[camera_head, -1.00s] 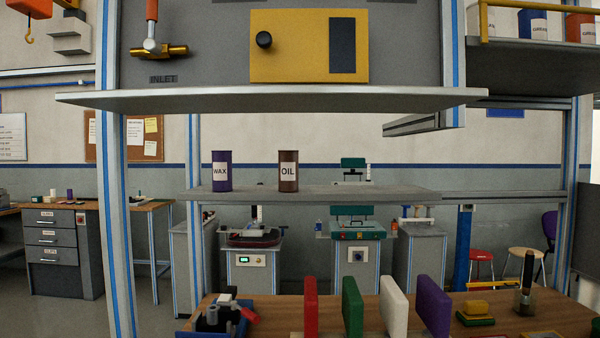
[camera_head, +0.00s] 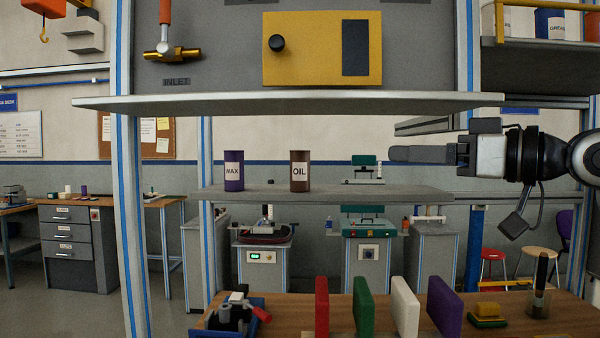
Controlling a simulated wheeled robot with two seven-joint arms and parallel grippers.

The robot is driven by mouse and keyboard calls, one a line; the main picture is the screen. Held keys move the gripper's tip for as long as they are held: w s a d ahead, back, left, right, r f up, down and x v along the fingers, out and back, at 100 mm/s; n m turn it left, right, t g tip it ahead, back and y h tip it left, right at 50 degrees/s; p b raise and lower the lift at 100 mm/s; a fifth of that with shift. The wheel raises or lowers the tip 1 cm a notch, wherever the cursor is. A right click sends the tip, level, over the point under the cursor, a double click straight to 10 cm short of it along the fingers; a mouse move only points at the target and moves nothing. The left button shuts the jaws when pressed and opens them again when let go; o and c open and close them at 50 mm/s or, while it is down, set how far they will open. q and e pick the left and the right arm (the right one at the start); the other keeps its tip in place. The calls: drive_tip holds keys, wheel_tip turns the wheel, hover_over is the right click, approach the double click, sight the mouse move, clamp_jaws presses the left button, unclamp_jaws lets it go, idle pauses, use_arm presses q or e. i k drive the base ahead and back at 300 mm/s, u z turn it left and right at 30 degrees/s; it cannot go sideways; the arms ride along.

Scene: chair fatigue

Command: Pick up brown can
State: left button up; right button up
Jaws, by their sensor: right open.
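The brown can (camera_head: 300,171), labelled OIL, stands upright on the grey middle shelf (camera_head: 400,193). A purple can (camera_head: 233,171), labelled WAX, stands upright to its left, with a gap between them. My right gripper (camera_head: 397,154) reaches in from the right above the shelf's right part, its fingers pointing left toward the brown can. It is open and empty, clearly apart from the can. My left gripper is not in view.
Blue-striped posts (camera_head: 127,200) frame the rack. Below, a wooden table (camera_head: 290,318) holds several coloured upright blocks. The shelf between gripper and brown can is clear.

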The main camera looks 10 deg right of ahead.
sight(299, 159)
drive_tip(key=i, duration=1)
